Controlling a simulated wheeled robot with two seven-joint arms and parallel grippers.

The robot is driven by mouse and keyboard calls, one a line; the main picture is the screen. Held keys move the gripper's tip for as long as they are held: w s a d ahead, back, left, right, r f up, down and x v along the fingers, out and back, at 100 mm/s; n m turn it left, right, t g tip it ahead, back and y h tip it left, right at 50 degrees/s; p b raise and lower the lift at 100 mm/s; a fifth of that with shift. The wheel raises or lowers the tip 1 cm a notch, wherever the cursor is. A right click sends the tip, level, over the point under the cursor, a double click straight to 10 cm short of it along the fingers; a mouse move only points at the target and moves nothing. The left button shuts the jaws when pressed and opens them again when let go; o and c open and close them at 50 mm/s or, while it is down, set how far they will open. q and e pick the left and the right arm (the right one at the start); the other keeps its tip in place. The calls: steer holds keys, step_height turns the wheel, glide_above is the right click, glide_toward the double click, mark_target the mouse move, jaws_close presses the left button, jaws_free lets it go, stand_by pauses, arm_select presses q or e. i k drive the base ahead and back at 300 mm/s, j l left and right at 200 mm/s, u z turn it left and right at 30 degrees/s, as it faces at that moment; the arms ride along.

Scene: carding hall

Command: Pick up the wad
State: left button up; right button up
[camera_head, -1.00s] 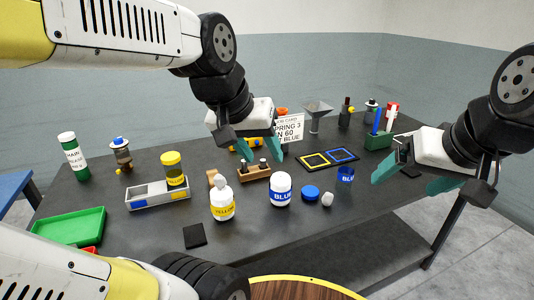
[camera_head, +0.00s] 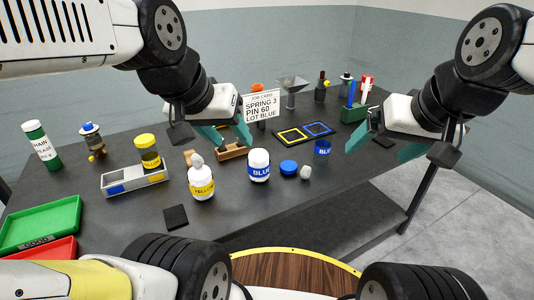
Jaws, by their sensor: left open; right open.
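The wad (camera_head: 305,172) is a small, whitish, rounded lump on the dark table, just right of a blue lid (camera_head: 289,167) and in front of a small blue-labelled cup (camera_head: 322,150). Nothing covers it. My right gripper (camera_head: 383,147) is open and empty, right of the wad and the cup, with its teal fingers spread. My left gripper (camera_head: 222,138) is open, behind and left of the wad, with its fingers in front of part of a wooden block holder (camera_head: 232,152). Neither gripper touches the wad.
A blue-labelled white bottle (camera_head: 259,165) and a yellow-labelled bottle (camera_head: 201,180) stand left of the wad. Behind are a job card (camera_head: 262,106), a mat with yellow and blue squares (camera_head: 305,133) and a green pen holder (camera_head: 354,113). The table in front of the wad is clear.

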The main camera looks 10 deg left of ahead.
mark_target(305, 172)
steer(key=i+l+u, duration=0.15)
steer(key=l+u, duration=0.25)
steer(key=l, duration=0.2)
steer(key=l+u, duration=0.4)
steer(key=l, duration=0.2)
steer(key=l+u, duration=0.4)
steer(key=l, duration=0.2)
